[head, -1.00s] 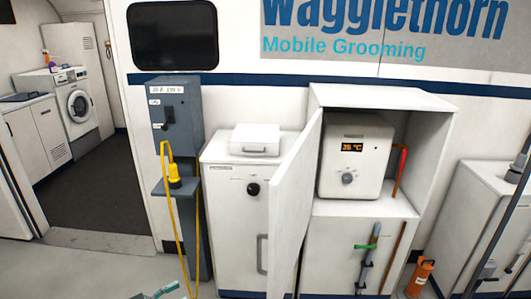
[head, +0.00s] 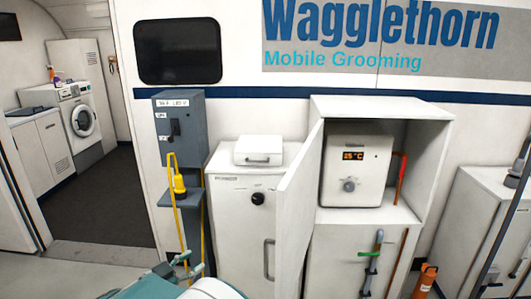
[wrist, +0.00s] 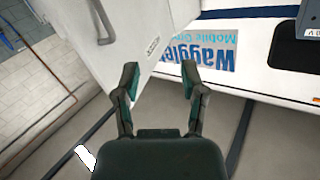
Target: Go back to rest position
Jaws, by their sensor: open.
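My gripper (wrist: 161,82) is open and empty in the wrist view, its two fingers apart with nothing between them. Beyond the fingers, the wrist view shows a white panel with a handle and the van's side, both upside down. In the head view, part of my arm (head: 190,284) shows at the bottom edge, left of the middle. It is in front of the white cabinet and apart from it as far as I can tell.
A tall cabinet (head: 382,104) has its door (head: 296,215) open, with a heater unit (head: 357,165) inside.

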